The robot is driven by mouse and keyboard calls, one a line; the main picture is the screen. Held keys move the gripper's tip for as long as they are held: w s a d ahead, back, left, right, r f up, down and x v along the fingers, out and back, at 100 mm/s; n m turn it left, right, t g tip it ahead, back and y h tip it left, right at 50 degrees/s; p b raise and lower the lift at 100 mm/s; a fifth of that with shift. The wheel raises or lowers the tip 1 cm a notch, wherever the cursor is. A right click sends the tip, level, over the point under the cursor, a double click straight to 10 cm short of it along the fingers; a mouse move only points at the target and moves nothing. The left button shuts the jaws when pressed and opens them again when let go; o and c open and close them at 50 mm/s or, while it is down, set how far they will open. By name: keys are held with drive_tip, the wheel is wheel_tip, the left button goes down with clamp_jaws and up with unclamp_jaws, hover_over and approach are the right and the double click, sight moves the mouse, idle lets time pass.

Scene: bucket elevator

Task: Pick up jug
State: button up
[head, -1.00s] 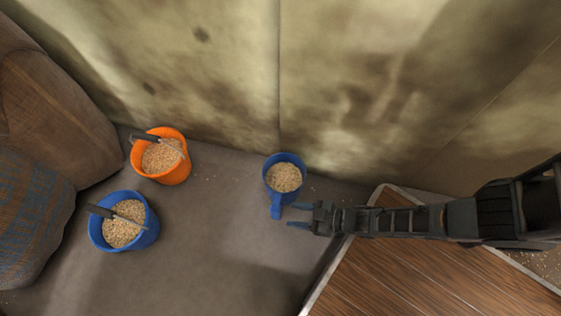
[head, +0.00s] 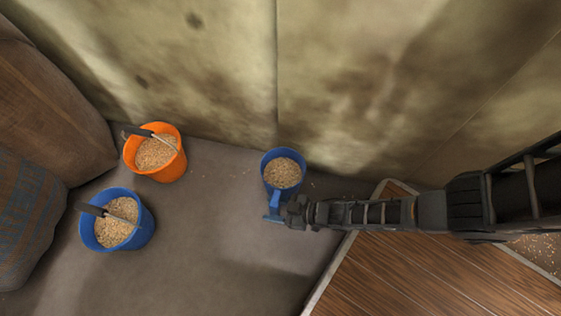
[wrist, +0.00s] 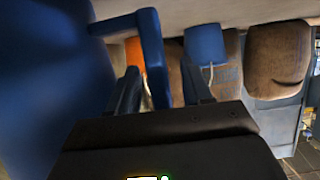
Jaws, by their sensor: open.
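The blue jug (head: 265,172), filled with grain, stands upright on the floor by the wall in the head view. Its handle (head: 276,198) points toward the bottom of the picture. My gripper (head: 275,208) is at the handle, reaching in from the right. In the wrist view the jug (wrist: 45,75) fills the left side. Its handle (wrist: 152,55) runs down between the two fingers of my open gripper (wrist: 162,88), close to the left finger. Whether a finger touches the handle I cannot tell.
An orange bucket (head: 170,172) and a blue bucket (head: 145,232), both with grain and a scoop, stand to the left. Brown sacks (head: 45,110) lie at the far left. A wooden platform (head: 410,275) is at the lower right. The wall (head: 340,80) is close behind the jug.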

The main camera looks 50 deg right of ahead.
clamp_jaws()
idle(0.3)
drive_tip(key=shift+r, duration=0.1)
idle(1.0)
